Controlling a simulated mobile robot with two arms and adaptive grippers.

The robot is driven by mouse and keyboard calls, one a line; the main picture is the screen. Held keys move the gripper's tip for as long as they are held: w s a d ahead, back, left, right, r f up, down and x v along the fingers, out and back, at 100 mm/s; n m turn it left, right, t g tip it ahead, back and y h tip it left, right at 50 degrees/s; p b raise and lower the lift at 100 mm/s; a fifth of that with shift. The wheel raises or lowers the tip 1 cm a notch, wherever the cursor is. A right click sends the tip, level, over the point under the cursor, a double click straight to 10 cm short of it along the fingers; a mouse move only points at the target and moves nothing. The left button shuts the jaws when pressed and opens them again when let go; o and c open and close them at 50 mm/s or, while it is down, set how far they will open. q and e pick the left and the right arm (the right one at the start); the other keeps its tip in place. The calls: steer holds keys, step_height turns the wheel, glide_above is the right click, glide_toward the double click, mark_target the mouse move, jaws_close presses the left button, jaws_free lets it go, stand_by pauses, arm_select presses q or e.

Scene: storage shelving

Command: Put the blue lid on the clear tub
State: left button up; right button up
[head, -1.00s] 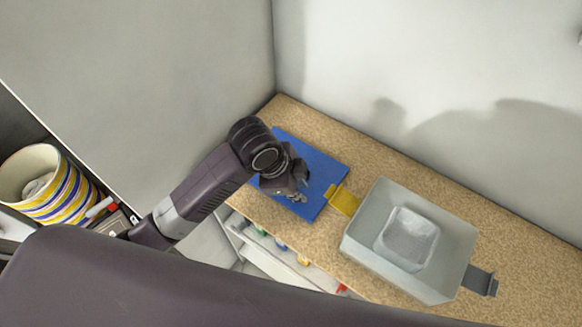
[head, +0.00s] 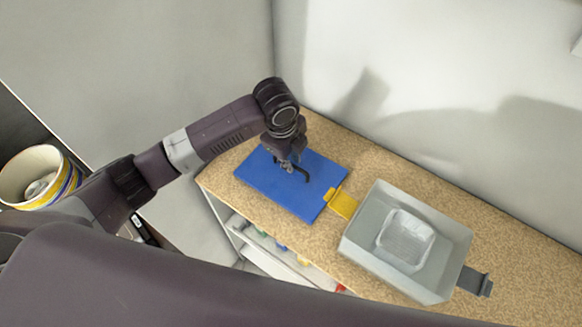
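The blue lid (head: 262,180) lies flat on the speckled shelf top, left of the tub. It has a yellow latch (head: 342,203) at its right edge. The clear tub (head: 365,233) stands open and upright to its right, with a grey latch (head: 476,281) on its far right side. My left gripper (head: 294,169) points down over the middle of the lid; its dark fingers look spread apart. I cannot tell whether the fingertips touch the lid. My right gripper is not in view.
A smaller clear container (head: 405,240) sits inside the tub. White walls stand behind and left of the shelf top (head: 510,265). Below its front edge are white shelves (head: 262,255) with small coloured items. A striped bucket (head: 40,178) is at far left.

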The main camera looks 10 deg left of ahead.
arm_select(q)
steer(key=shift+w+d+f+p, duration=0.1)
steer(key=shift+f+p, duration=0.05)
steer(key=shift+f, duration=0.6)
steer(key=shift+w+d+f+p, duration=0.1)
steer(key=shift+f+p, duration=0.05)
steer(key=shift+f, duration=0.6)
jaws_close()
steer(key=shift+r, duration=0.15)
